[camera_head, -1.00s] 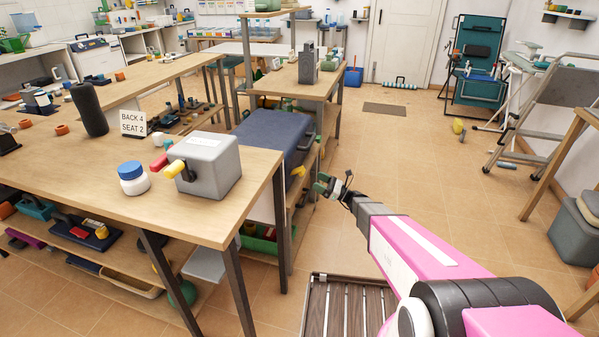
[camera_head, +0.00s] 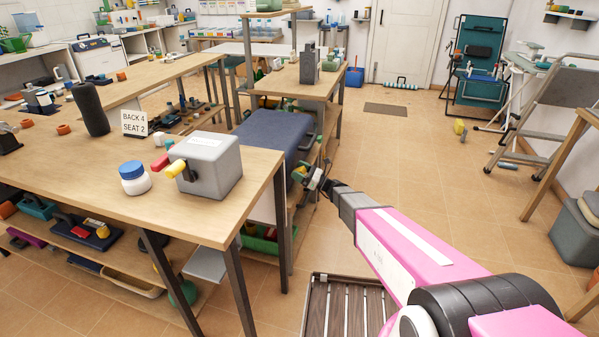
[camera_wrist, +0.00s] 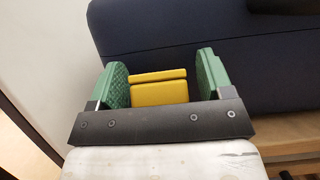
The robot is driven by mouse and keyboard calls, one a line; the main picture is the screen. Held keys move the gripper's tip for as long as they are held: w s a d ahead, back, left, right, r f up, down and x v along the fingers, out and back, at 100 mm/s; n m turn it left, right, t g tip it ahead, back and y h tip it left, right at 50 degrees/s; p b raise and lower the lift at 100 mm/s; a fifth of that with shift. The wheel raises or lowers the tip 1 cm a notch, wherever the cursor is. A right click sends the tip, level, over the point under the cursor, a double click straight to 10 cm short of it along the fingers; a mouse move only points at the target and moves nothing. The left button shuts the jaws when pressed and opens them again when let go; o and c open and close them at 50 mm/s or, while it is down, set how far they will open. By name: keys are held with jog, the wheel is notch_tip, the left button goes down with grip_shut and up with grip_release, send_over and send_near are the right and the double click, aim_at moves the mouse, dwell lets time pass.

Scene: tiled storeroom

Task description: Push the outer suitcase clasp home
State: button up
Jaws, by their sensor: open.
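The dark blue suitcase (camera_head: 268,134) lies on a bench behind the near table, and its side fills the upper part of the wrist view (camera_wrist: 170,25). A yellow clasp (camera_wrist: 160,93) shows on that side in the wrist view, as a wide plate with a narrower strip above it and a dark line between them. It is a small yellow patch in the head view (camera_head: 299,172). My gripper (camera_wrist: 162,62) is open, with one green-padded finger on each side of the clasp; I cannot tell whether either touches it. It also shows beside the suitcase in the head view (camera_head: 313,178).
A black handle (camera_wrist: 285,5) is at the wrist view's top right. The near table (camera_head: 100,180) holds a grey box (camera_head: 208,167) with a yellow-ended lever and a white jar (camera_head: 134,180). A slatted platform (camera_head: 345,305) is below my arm.

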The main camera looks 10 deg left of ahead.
jog(key=shift+c, duration=0.3)
jog(key=c, duration=0.9)
jog(key=shift+o, duration=0.2)
jog(key=shift+s+r+h, duration=0.1)
jog(key=shift+r+h, duration=0.25)
jog(key=shift+h, duration=0.25)
jog(key=shift+a+r+h, duration=0.1)
jog(key=shift+a+h, duration=0.1)
jog(key=shift+h, duration=0.6)
jog(key=o, duration=0.9)
jog(key=v, duration=1)
jog(key=shift+d, duration=0.4)
